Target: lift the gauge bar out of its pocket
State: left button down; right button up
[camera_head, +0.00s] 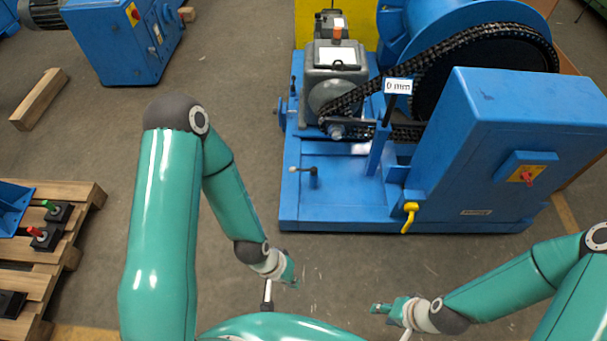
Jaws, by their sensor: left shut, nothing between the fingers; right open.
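I cannot make out for certain the gauge bar or its pocket in the head view. The blue chain-drive machine (320,211) stands ahead, with a black chain (480,36) and a small "0 mm" sign (397,86). My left gripper (291,270) is shut and empty, over the floor in front of the machine's near edge. My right gripper (380,308) is open and empty, lower and to the right, pointing left. Both grippers are apart from the machine.
A yellow handle (409,208) sits at the machine's front, beside a tall blue housing with a red switch (527,176). A wooden pallet (88,198) at left carries a blue bin (12,205) and small black boxes.

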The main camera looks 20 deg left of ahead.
aim_at(395, 86)
jog(key=u, duration=0.3)
jog(key=i, duration=0.55)
jog(key=u, duration=0.6)
jog(key=i, duration=0.55)
jog(key=z, duration=0.25)
